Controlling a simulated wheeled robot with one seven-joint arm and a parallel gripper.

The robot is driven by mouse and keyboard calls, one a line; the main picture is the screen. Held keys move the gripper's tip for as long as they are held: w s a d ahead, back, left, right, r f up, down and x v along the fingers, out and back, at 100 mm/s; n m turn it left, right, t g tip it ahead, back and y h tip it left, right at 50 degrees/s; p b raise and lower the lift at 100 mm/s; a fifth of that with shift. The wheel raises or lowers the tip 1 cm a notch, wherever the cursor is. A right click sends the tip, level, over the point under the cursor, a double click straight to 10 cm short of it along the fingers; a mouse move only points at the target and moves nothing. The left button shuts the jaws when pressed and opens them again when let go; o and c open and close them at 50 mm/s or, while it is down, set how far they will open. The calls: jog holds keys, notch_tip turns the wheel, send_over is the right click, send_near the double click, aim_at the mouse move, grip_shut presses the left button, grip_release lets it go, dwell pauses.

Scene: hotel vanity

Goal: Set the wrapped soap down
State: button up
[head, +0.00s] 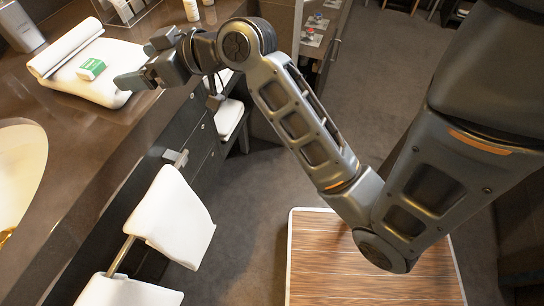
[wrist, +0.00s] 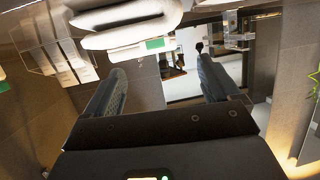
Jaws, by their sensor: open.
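The wrapped soap (head: 91,69), a small green and white packet, lies on a folded white towel (head: 62,49) on the dark counter in the head view. My gripper (head: 130,80) is just right of the soap, over the towel's right end, apart from the soap. In the wrist view my gripper (wrist: 160,66) shows two spread fingers with nothing between them. The green and white soap (wrist: 155,44) also shows there, against the white towel (wrist: 120,28). The soap's underside is hidden.
A round basin (head: 20,165) is set in the counter (head: 95,150) at the left. A metal box (head: 20,27) stands at the far left, and a white bottle (head: 191,10) at the back. White towels (head: 172,215) hang on a rail in front of the counter.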

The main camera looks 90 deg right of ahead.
jog(key=s+a+f, duration=0.9)
jog(key=s+a, duration=0.3)
jog(key=s+a+r+n+y, duration=0.2)
jog(key=s+a, duration=0.5)
jog(key=s, duration=0.6)
jog(key=shift+s+a+r+t, duration=0.15)
jog(key=shift+a+r+t, duration=0.15)
jog(key=shift+a, duration=0.1)
